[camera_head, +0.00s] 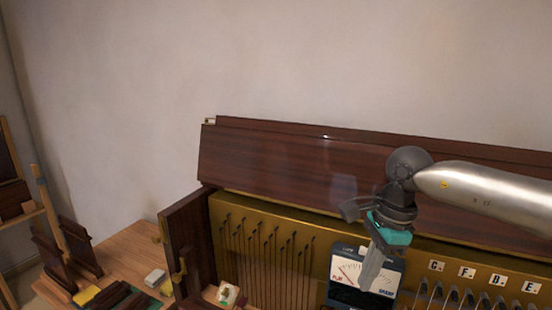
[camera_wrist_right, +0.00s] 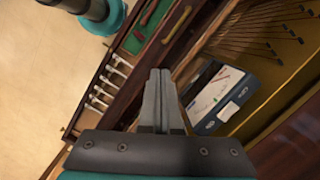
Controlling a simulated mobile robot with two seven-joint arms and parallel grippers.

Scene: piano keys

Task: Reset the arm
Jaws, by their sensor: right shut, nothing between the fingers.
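My right arm comes in from the right in the head view. My right gripper (camera_head: 372,276) points down in front of the open piano, with its fingers together and nothing between them. In the right wrist view the two grey fingers (camera_wrist_right: 158,85) lie side by side, shut. The tuner box (camera_head: 366,275), dark with a white dial, stands just behind the gripper, which covers part of it. It also shows in the right wrist view (camera_wrist_right: 220,98), to the right of the fingers. I cannot tell whether the fingers touch it. My left gripper is not in view.
The piano's dark wooden lid (camera_head: 290,160) stands raised behind the gripper. Lettered tiles (camera_head: 482,277) and several metal pins sit at the right. A wooden table (camera_head: 130,250) with dark wooden parts stands at the left. The wall above is bare.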

